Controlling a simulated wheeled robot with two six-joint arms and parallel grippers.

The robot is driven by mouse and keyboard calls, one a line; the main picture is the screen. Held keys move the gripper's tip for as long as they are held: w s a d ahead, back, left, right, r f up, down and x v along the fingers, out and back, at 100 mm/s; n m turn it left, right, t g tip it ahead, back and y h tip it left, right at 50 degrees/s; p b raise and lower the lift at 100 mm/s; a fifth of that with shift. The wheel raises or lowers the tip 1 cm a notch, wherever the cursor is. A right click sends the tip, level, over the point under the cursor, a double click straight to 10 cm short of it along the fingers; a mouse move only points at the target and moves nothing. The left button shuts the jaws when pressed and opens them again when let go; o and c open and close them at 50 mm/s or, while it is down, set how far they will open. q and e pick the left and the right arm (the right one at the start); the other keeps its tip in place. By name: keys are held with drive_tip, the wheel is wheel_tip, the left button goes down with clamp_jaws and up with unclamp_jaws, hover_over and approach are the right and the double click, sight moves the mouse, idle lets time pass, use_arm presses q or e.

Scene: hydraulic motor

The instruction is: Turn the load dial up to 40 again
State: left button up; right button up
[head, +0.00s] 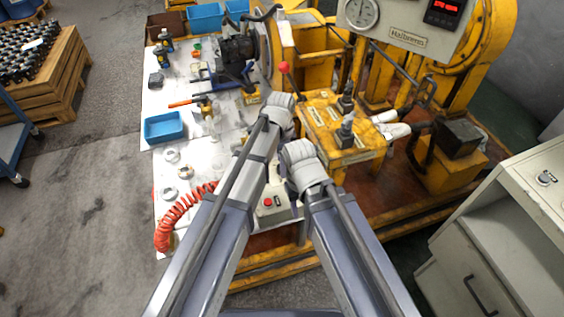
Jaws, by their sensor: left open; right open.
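A round dial knob (545,178) shows on the top panel of the pale cabinet at the right edge; its marks are too small to read. I cannot tell if it is the load dial. My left arm (278,108) reaches up to the middle of the view, near the bench and the yellow stand. My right arm (298,155) ends a little lower and to the right. The fingers of both grippers are hidden behind the arm ends. Both visible arm ends are well left of the knob.
A round gauge (360,13) and a red digital display (443,11) sit on the yellow machine's panel. A small box with a red button (268,202) lies beside my arms. A blue tray (164,127) and loose parts cover the white bench (168,211). Open floor lies left.

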use_arm(q)
drive_tip(key=r+p, duration=0.6)
drive_tip(key=r, duration=0.1)
drive_tip(key=shift+w, duration=0.2)
use_arm(e)
wheel_tip(320, 180, up, 7)
use_arm(q)
drive_tip(key=shift+f, duration=0.1)
use_arm(e)
drive_tip(key=shift+f, duration=0.1)
